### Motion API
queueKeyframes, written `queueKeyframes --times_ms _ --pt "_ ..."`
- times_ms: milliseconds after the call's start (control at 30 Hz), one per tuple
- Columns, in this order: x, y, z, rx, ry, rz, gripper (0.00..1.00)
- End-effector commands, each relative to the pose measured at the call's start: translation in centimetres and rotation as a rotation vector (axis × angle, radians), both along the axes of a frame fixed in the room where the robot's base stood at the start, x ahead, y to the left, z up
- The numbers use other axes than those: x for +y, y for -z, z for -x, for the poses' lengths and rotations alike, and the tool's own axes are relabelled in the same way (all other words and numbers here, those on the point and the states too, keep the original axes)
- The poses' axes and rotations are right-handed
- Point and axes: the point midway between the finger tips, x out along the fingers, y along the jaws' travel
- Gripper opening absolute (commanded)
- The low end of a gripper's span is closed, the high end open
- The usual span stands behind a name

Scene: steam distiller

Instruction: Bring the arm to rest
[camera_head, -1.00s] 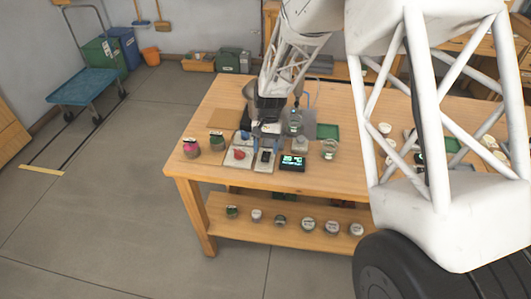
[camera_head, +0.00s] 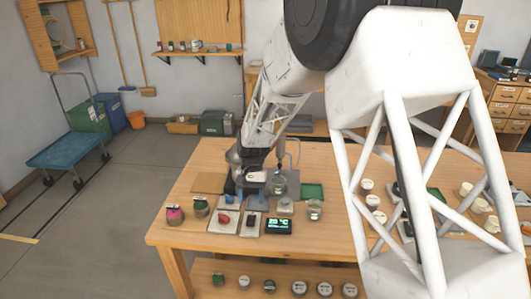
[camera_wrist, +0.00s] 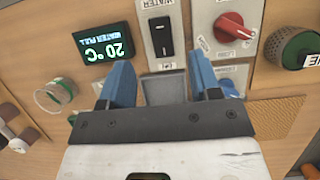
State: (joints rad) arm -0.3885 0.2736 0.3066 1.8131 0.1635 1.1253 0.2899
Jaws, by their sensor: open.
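My gripper (camera_head: 253,197) is over the front left part of the wooden workbench, near the control panels. In the wrist view, its two blue fingers (camera_wrist: 160,82) are apart, with nothing between them. A black rocker switch (camera_wrist: 160,35) on a pale plate lies beyond the fingertips, with a red knob (camera_wrist: 233,28) to its right. The display (camera_wrist: 107,42) to the left reads 20 °C and "WATER FULL"; it also shows in the head view (camera_head: 278,226). The gripper partly hides the apparatus behind it in the head view.
Pink-topped (camera_head: 175,214) and green-topped (camera_head: 201,206) jars stand left of the panels. A glass beaker (camera_head: 315,210) stands right of them, with a green tray (camera_head: 312,191) behind. Several jars line the lower shelf. Open floor lies left of the workbench (camera_head: 166,236).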

Motion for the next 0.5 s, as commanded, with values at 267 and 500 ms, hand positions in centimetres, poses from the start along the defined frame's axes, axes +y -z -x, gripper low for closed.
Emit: queueKeyframes --times_ms 267,500 --pt "-1.1 -1.4 0.4 -0.018 0.002 -0.006 0.57" --pt "-4.3 -5.1 2.0 -0.066 0.006 -0.02 0.57"
